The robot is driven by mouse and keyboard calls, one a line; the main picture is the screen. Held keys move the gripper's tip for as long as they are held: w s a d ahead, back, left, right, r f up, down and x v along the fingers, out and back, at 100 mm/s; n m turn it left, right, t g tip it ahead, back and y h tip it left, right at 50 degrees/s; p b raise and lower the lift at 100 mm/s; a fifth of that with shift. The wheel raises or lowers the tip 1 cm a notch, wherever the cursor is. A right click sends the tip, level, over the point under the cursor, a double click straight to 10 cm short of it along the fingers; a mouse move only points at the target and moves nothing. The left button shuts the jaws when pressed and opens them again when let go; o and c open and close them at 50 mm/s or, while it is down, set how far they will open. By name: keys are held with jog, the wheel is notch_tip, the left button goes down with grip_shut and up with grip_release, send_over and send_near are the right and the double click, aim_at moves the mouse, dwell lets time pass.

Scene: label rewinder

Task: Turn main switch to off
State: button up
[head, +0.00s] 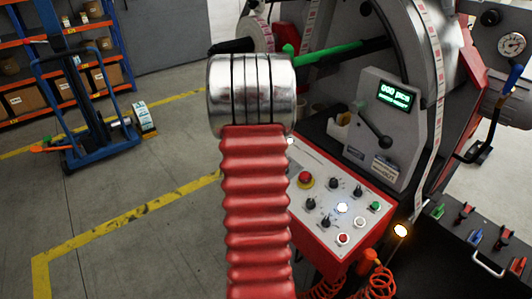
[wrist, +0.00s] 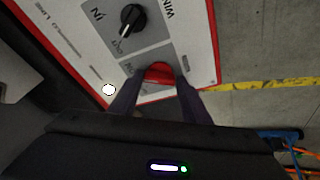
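A red knob (wrist: 158,73), which looks like the main switch, sits on a grey field of the white control panel (wrist: 75,50) in the wrist view. My gripper (wrist: 159,83) has its two dark fingers apart, one on either side of this knob. I cannot tell whether they touch it. The knob's lower part and its pointer are hidden, so its setting is not readable. In the head view my red arm covers the gripper and this end of the panel (head: 325,230).
A black rotary knob (wrist: 132,19) stands beside the red one, and a lit lamp (wrist: 109,90) is near the panel edge. A red emergency button (head: 305,179) and several knobs lie further right. The lit display (head: 394,96) shows green text. Open floor lies left.

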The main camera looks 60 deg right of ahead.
jog(key=shift+a, duration=0.1)
jog(key=c, duration=0.6)
jog(key=shift+n, duration=0.5)
jog(key=n, duration=0.2)
jog(key=n+t+y, duration=0.1)
jog(key=n, duration=0.1)
jog(key=shift+d+n, duration=0.2)
jog(key=shift+n, duration=0.2)
jog(key=shift+d+n+y, duration=0.1)
jog(key=shift+n+y, duration=0.3)
jog(key=shift+n, duration=1.1)
jog(key=shift+n+y, duration=0.4)
jog(key=shift+n, duration=1.1)
jog(key=o, duration=1.1)
